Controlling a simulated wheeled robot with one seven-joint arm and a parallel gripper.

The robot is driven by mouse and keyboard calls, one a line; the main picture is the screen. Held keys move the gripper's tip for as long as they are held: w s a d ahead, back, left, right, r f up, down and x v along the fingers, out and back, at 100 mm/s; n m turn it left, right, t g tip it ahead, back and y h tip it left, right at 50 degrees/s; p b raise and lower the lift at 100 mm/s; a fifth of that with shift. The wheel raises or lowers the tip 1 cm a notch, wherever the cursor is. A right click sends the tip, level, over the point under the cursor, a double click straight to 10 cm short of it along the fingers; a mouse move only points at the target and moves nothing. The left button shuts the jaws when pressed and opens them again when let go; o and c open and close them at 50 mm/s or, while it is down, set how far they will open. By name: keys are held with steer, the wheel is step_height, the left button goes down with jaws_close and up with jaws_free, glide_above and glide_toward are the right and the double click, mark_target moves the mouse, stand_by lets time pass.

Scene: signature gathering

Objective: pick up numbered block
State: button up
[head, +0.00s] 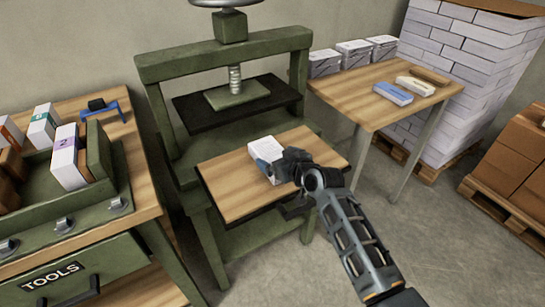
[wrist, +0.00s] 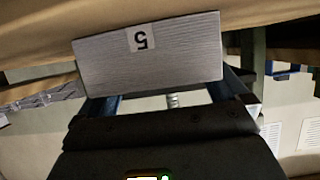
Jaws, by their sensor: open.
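A white block (head: 264,154) with a grey-blue end lies on the wooden board (head: 225,190) at the front of the green press. In the wrist view, the pale striped face of the block (wrist: 185,62) carries a printed 5, which appears upside down. My gripper (head: 283,168) is at the block's near right side and partly hides it. In the wrist view, the blue fingers of my gripper (wrist: 165,92) are spread apart, reaching toward the block's two sides. The block hides the fingertips, so contact cannot be told.
The green press (head: 222,45) stands behind the board. On the left bench, a green holder (head: 98,160) holds a block numbered 2 (head: 66,160), with other blocks nearby. A side table (head: 375,110) at the right holds a blue-and-white block (head: 393,93) and paper stacks. Concrete floor lies between.

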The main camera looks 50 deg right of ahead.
steer(key=shift+w+d+f, duration=0.1)
steer(key=shift+w+f, duration=0.15)
steer(key=shift+w, duration=0.25)
steer(key=shift+c, duration=0.5)
steer(key=c, duration=0.7)
steer(key=shift+c, duration=0.6)
steer(key=shift+r, duration=0.15)
